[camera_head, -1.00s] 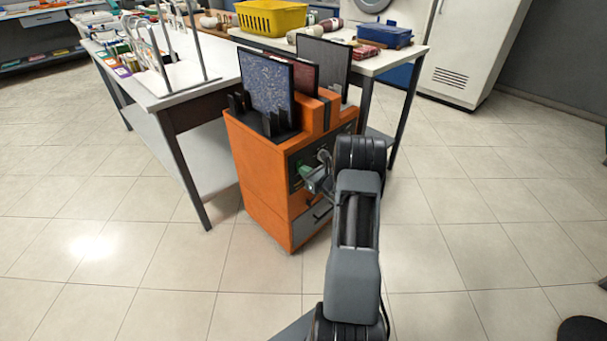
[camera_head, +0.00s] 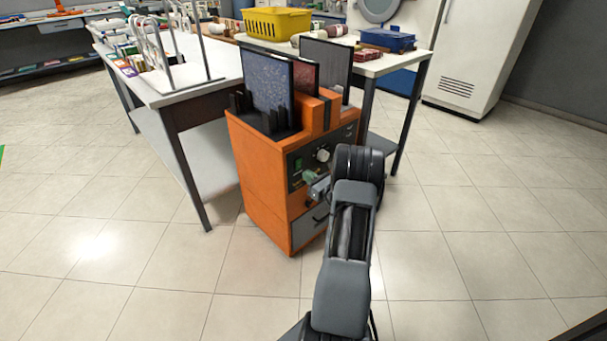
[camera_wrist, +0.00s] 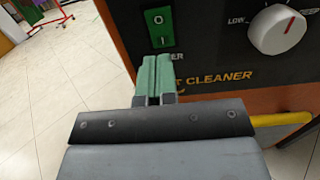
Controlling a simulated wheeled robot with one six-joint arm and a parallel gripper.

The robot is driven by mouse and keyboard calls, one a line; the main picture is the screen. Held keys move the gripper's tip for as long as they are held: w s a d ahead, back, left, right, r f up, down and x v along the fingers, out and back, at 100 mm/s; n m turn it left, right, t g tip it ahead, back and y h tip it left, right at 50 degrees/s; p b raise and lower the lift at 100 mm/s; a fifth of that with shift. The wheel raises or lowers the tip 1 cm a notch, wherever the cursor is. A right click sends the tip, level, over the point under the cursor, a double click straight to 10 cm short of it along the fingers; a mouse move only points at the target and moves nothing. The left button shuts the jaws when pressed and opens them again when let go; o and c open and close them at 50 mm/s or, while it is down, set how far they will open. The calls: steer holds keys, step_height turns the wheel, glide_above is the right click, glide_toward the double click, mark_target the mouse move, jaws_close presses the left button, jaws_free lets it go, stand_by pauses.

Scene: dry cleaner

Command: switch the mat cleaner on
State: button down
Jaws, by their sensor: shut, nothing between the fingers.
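The mat cleaner (camera_head: 262,190) is an orange cabinet with a dark control panel, and mats stand in slots on its top. In the wrist view its panel (camera_wrist: 215,50) carries a green rocker switch (camera_wrist: 160,27) marked O above and I below. A white knob (camera_wrist: 277,30) is right of the switch, with LOW at its left. My gripper (camera_wrist: 157,62) is shut and empty, its green fingertips just below the switch in the picture. Whether they touch the panel I cannot tell. In the head view my gripper (camera_head: 312,182) is at the panel, partly hidden by my arm.
A white table (camera_head: 200,85) with a rack stands left of the cleaner. Another table (camera_head: 385,62) behind it holds a yellow basket (camera_head: 275,22) and a blue box (camera_head: 388,40). The tiled floor is clear in front and to the right.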

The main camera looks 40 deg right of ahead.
steer(key=s+p, duration=0.2)
steer(key=s, duration=0.8)
steer(key=shift+s+d+f, duration=0.3)
steer(key=shift+d+f, duration=0.1)
steer(key=shift+f, duration=0.05)
